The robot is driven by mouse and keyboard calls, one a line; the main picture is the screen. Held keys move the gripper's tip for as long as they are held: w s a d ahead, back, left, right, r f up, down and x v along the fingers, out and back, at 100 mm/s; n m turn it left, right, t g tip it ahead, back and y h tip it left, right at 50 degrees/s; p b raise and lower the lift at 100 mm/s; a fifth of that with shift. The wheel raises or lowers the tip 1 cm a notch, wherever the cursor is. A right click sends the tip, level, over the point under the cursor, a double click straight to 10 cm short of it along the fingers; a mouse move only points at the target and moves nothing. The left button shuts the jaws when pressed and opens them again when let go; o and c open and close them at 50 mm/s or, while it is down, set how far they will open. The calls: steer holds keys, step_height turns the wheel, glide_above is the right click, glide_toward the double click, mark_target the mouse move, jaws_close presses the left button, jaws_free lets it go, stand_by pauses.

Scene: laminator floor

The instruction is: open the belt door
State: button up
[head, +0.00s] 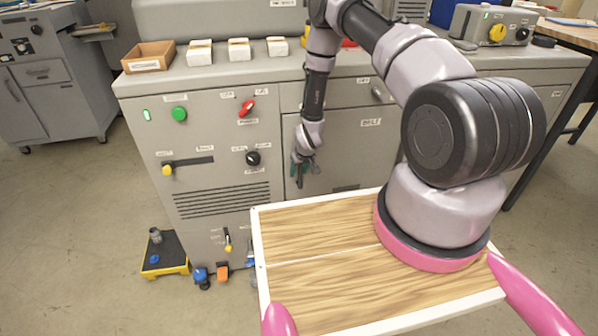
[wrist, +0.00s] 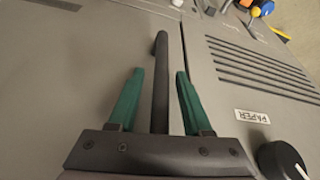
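The belt door (head: 365,150) is the grey front panel with a BELT label, right of the vented panel on the machine. It looks shut and flush. In the wrist view its plain grey face (wrist: 60,90) lies left of a dark seam. A dark upright bar handle (wrist: 160,75) stands near that seam. My gripper (wrist: 157,95) has its green fingers on either side of the handle, with a visible gap on each side. In the head view my gripper (head: 303,170) is at the door's left edge, and the handle is mostly hidden behind it.
The vented panel with a black knob (head: 253,158), red switch (head: 246,107) and green button (head: 179,113) is left of the door. My wooden-topped base stands close in front. A black and yellow tray (head: 165,255) lies on the floor at left. Open floor lies further left.

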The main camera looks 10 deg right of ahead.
jaws_close()
stand_by(1.3)
